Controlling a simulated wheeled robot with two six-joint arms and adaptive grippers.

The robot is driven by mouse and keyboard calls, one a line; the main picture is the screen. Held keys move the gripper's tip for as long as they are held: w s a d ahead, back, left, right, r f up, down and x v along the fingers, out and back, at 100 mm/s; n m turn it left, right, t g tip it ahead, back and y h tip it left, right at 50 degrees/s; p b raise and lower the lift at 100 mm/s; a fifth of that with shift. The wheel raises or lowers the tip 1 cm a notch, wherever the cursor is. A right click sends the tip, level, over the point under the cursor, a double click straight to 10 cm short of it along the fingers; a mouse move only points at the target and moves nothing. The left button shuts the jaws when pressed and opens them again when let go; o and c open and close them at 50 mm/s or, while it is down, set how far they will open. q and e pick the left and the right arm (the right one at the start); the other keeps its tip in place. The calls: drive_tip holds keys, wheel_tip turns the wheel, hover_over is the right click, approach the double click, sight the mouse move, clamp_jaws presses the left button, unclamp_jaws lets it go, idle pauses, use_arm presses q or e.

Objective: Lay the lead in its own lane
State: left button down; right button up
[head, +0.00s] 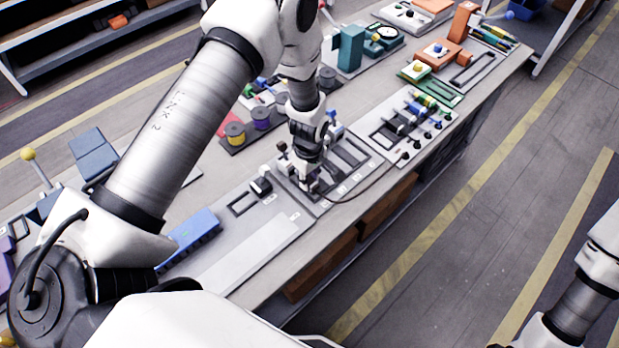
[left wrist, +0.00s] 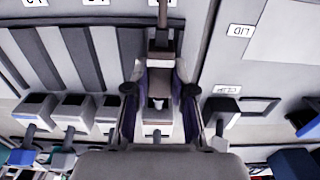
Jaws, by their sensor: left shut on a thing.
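My left gripper (head: 309,183) is low over the left end of the grey lane board (head: 322,206). Its two fingers (left wrist: 159,112) are closed around a small brown-grey end piece of the lead (left wrist: 161,48). In the head view the lead's dark cable (head: 368,186) sags from the gripper to the right, toward a panel of plugs. Dark parallel lanes (head: 350,151) lie right of the gripper; they show at left in the wrist view (left wrist: 52,58). The fingers hide the lead's contact with the board. My right gripper is out of view.
Several grey blocks (left wrist: 75,108) stand in a row at the lane ends. A plug panel (head: 440,122) lies to the right, a plate with a small frame (head: 242,204) to the left. Spools (head: 261,118) stand behind. The bench's front edge is close.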

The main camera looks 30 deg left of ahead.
use_arm(q)
drive_tip(key=shift+f+b, duration=0.4)
drive_tip(key=shift+f, duration=0.25)
idle(0.4)
drive_tip(key=c, duration=0.9)
unclamp_jaws()
wheel_tip(320, 180, up, 12)
